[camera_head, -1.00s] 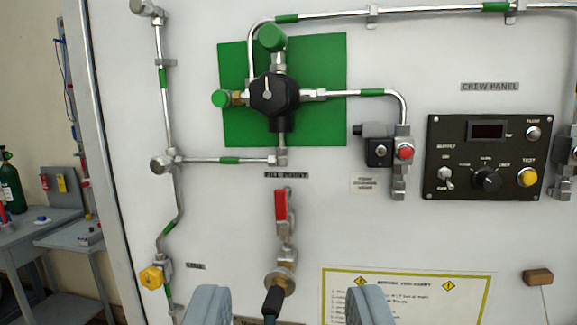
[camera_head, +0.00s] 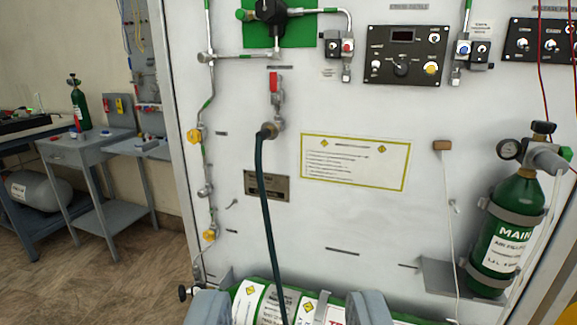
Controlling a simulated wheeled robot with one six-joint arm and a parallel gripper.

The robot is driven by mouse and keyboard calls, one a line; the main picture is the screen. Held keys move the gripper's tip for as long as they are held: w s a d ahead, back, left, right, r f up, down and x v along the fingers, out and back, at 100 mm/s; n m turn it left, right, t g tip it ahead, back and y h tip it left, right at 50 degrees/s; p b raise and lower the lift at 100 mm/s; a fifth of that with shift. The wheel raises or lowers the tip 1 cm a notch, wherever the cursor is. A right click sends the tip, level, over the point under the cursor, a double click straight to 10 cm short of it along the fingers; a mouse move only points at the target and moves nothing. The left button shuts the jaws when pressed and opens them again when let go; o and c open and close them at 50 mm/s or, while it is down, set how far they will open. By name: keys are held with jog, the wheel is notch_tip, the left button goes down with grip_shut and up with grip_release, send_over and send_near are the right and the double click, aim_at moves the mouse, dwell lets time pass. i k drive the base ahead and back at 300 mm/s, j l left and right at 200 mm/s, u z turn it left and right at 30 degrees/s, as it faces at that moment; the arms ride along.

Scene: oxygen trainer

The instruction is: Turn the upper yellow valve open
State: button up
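The upper yellow valve (camera_head: 195,135) is a small yellow knob on the thin pipe at the left side of the white panel. A lower yellow valve (camera_head: 210,235) sits further down the same pipe line. My gripper (camera_head: 287,308) shows at the bottom edge as two grey-blue fingers, spread apart. No held thing shows between them; a dark green hose and a green cylinder show behind the gap. The gripper is below and to the right of the upper valve, clear of it.
A dark green hose (camera_head: 264,210) hangs from the fill point in front of the panel. A green cylinder (camera_head: 250,297) lies low ahead. An upright green MAIN cylinder (camera_head: 508,235) is at right. Grey benches (camera_head: 75,150) stand at left, with open floor (camera_head: 130,270) between.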

aim_at(194, 136)
jog(key=i+j, duration=0.1)
jog(key=i, duration=0.8)
jog(key=j+u, duration=0.05)
